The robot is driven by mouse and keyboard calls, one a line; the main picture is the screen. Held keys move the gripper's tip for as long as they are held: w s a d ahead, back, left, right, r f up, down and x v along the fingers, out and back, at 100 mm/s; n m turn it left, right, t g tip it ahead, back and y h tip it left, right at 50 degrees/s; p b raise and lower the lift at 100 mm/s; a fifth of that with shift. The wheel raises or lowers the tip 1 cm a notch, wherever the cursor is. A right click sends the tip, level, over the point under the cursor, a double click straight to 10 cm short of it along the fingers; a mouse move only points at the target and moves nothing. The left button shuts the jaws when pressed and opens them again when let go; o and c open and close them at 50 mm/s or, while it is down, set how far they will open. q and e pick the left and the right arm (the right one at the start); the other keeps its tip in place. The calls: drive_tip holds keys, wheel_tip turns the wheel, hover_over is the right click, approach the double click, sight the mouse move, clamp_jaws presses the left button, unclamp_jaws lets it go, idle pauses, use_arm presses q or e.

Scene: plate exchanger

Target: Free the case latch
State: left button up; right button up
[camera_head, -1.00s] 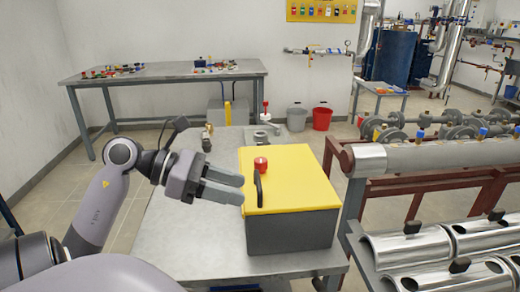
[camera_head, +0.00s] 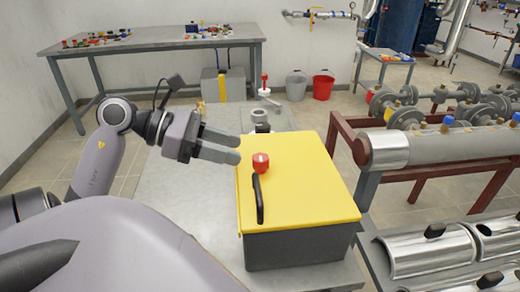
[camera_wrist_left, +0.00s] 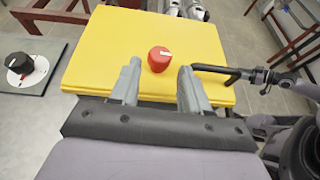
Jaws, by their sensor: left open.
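The case (camera_head: 296,245) is a dark grey box with a yellow lid (camera_head: 305,183) that lies closed on the grey metal table. A red round knob, the latch (camera_head: 261,163), sits on the lid with a pale mark across its top. A black handle (camera_head: 258,200) stands in front of it. My left gripper (camera_head: 238,149) is open and empty, at the lid's left edge, short of the knob. In the left wrist view the red knob (camera_wrist_left: 159,59) appears between and beyond the two fingertips, apart from both. The right gripper is not in view.
The metal table (camera_head: 180,215) is bare left of the case. A black dial (camera_wrist_left: 18,64) on a grey plate shows in the left wrist view. Shiny pipe shells (camera_head: 425,247) lie at the right. A red bucket (camera_head: 322,87) stands behind.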

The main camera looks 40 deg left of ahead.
sight(259, 157)
use_arm(q)
drive_tip(key=p+x, duration=0.1)
drive_tip(key=x, duration=0.4)
drive_tip(key=shift+w+d, duration=0.15)
drive_tip(key=shift+d, duration=0.1)
drive_tip(key=shift+x, duration=0.8)
drive_tip(key=shift+f, duration=0.1)
